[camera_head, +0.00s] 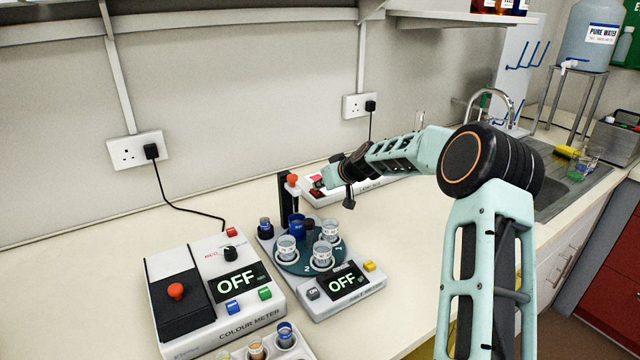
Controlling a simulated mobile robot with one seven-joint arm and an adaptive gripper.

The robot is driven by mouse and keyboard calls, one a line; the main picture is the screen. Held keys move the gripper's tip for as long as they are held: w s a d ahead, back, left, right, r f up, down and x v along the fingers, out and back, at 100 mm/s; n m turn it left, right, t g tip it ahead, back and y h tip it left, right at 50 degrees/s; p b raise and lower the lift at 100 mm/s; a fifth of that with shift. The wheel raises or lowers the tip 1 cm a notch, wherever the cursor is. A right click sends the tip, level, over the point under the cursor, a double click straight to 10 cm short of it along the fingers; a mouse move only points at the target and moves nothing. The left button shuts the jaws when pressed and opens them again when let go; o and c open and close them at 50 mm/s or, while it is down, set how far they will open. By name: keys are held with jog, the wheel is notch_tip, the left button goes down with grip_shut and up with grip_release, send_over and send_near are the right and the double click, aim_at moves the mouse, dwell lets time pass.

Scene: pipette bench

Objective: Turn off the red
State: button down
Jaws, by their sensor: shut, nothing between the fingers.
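My gripper (348,200) is shut and empty. It points down at the end of my arm, beside the white light box (385,183) at the back of the bench. A red switch (317,187) shows at the box's left end, just left of my gripper. My arm hides part of the box, and I cannot tell whether my gripper touches it. A red button (231,232) sits on the colour meter (205,340), whose display reads OFF. A red knob (176,291) stands on its black lid.
A carousel device (345,309) holding several cups stands before my gripper; its display also reads OFF. Its black post bears an orange-red knob (293,180). A vial rack (290,352) is at the front. The sink (560,180) is at right. Bench space at left is clear.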

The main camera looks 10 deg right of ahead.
jog(key=shift+w+f+b, duration=0.1)
jog(key=shift+f+b, duration=0.4)
jog(key=shift+b, duration=0.5)
jog(key=shift+r, duration=0.25)
jog(key=shift+w+a+p, duration=0.1)
jog(key=shift+p, duration=0.2)
jog(key=shift+w+a+r, duration=0.25)
jog(key=shift+w, duration=0.35)
